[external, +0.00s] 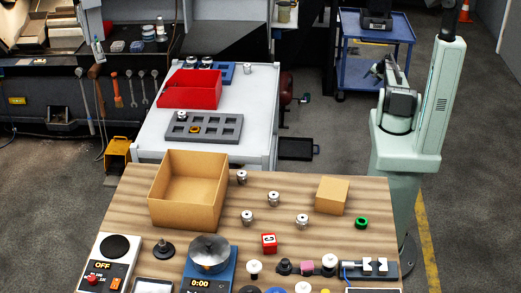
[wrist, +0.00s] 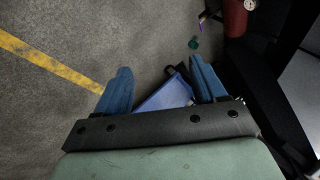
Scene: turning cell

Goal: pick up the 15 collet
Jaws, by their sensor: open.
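Several small silver collets stand on the wooden table in the external view: one by the cardboard box (external: 242,178), one near the middle (external: 274,199), one lower left (external: 247,218) and one to the right (external: 302,222). More similar silver pieces are on the white bench, including one at its back right (external: 248,69). Any size marks are too small to read, so I cannot tell which is the 15. My gripper (wrist: 160,67) is open and empty in the wrist view, its blue fingers apart above the floor. No collet shows in that view.
An open cardboard box (external: 187,207) stands at the table's back left. The white bench holds a red bin (external: 190,92) and grey tray (external: 222,128). A blue cart (external: 358,72) stands behind.

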